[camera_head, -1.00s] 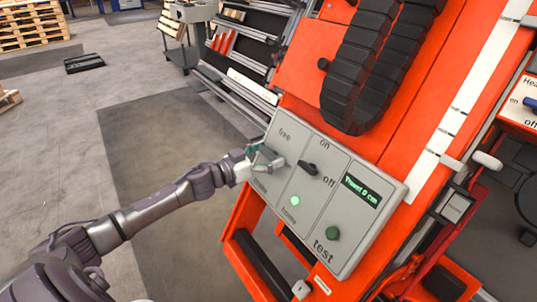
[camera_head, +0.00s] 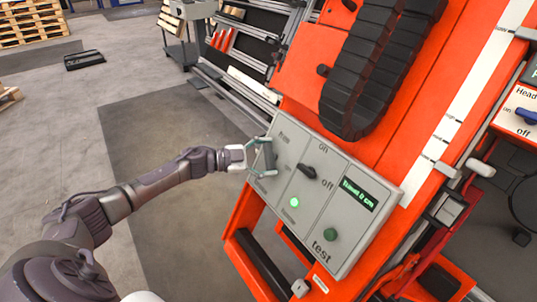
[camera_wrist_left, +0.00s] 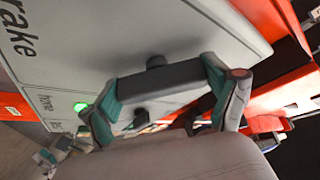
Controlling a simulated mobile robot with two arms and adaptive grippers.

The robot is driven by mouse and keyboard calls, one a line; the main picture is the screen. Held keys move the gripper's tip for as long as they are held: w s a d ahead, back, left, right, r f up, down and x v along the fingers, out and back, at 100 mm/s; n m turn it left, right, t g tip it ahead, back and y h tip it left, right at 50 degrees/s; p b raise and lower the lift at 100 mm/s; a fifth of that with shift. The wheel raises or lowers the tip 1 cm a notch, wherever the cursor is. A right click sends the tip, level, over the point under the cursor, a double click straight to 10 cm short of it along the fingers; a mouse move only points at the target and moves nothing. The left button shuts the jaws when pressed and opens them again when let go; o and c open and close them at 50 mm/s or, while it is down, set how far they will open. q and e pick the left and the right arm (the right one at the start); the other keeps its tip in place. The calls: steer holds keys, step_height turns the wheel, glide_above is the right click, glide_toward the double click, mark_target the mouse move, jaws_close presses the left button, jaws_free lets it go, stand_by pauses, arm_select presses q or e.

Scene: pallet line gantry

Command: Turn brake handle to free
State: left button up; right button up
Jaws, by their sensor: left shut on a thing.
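The grey control panel (camera_head: 322,215) is fixed to the orange machine. The brake handle (camera_head: 264,158) is a dark grey bar at the panel's left side, mostly between the teal fingers of my left gripper (camera_head: 262,158). In the left wrist view the handle (camera_wrist_left: 162,80) spans between the two fingers of my left gripper (camera_wrist_left: 165,95), which are shut on its ends. Part of the word "brake" shows at the upper left of that view. The panel's small print is too blurred to read in the head view. My right gripper is not in view.
Beside the handle are a black on/off knob (camera_head: 307,171), a lit green lamp (camera_head: 294,202), a green test button (camera_head: 330,235) and a small green display (camera_head: 358,194). A black cable chain (camera_head: 375,75) hangs above.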

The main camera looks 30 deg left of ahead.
arm_select(q)
steer(key=shift+r+m+g, duration=0.15)
steer(key=shift+m+g, duration=0.35)
steer(key=shift+m, duration=0.7)
steer(key=m+g+p, duration=0.1)
steer(key=m, duration=0.2)
steer(key=m+g+p, duration=0.1)
steer(key=m+g, duration=0.1)
steer(key=m, duration=0.1)
steer(key=shift+f+m+g+y+p, duration=0.2)
steer(key=shift+m+g+y+p, duration=0.15)
steer(key=shift+m, duration=0.55)
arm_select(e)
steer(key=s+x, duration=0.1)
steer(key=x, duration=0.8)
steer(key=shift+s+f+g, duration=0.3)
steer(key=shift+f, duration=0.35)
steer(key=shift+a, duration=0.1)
arm_select(q)
steer(key=o, duration=0.9)
steer(key=shift+r, duration=0.1)
steer(key=v, duration=1.2)
